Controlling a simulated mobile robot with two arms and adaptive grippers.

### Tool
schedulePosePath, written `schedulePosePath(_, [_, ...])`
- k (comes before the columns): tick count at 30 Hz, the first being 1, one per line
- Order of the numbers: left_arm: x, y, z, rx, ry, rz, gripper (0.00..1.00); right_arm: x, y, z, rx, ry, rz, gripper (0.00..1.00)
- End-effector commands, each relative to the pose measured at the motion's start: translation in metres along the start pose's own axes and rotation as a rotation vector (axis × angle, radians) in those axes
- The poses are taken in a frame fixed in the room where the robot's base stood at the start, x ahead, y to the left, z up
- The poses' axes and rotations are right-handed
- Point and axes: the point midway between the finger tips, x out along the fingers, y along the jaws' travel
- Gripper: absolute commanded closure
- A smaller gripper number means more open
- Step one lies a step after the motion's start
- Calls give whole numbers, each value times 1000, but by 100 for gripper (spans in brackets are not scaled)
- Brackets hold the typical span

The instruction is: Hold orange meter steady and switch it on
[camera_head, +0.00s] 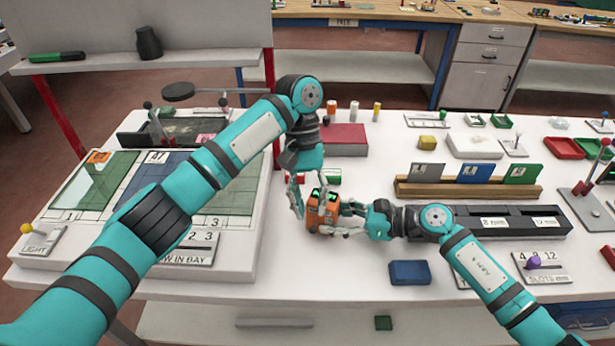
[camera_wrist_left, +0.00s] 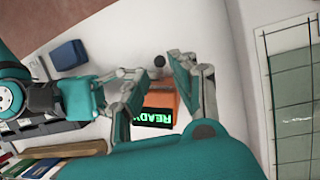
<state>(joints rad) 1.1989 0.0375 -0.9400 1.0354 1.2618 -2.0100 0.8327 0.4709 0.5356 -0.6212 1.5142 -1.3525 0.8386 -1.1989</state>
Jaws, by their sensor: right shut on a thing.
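The orange meter (camera_head: 322,214) stands near the middle of the white table, with a lit green display; in the left wrist view the meter (camera_wrist_left: 162,102) shows green letters reading READY. My right gripper (camera_head: 338,222) comes in from the right and is shut on the meter near table height. My left gripper (camera_head: 303,198) points down at the meter from above and its left. In the left wrist view the left gripper's fingers (camera_wrist_left: 158,78) stand apart, with the meter showing between them. The fingers partly hide the meter, and contact by the left fingers cannot be told.
A blue block (camera_head: 410,272) lies in front of my right gripper. A dark slotted block (camera_head: 510,222) and a wooden rack with coloured cards (camera_head: 468,190) stand to the right. A red box (camera_head: 345,138) lies behind, and a glass panel board (camera_head: 235,222) lies to the left.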

Motion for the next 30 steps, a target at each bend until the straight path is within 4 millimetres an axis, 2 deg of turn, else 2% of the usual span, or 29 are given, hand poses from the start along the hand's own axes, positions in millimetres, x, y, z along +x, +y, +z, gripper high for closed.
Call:
schedulePosePath(1, [-14,0,-1,-2,6,-2,74,0,1,-1,2,2,2,71])
schedulePosePath(3, [-30,0,-1,-2,6,-2,74,0,1,-1,2,2,2,71])
schedulePosePath(9, [-63,0,0,-1,2,-2,74,0,1,-1,2,2,2,71])
schedulePosePath(15, [-76,0,0,0,0,0,74,0,1,-1,2,2,2,71])
schedulePosePath(22, [-76,0,0,0,0,0,74,0,1,-1,2,2,2,71])
schedulePosePath(23, [-76,0,0,0,0,0,74,0,1,-1,2,2,2,52])
schedulePosePath(28, [-76,0,0,0,0,0,74,0,0,-1,1,1,1,29])
schedulePosePath(30, [-76,0,0,0,0,0,74,0,0,-1,1,1,1,26])
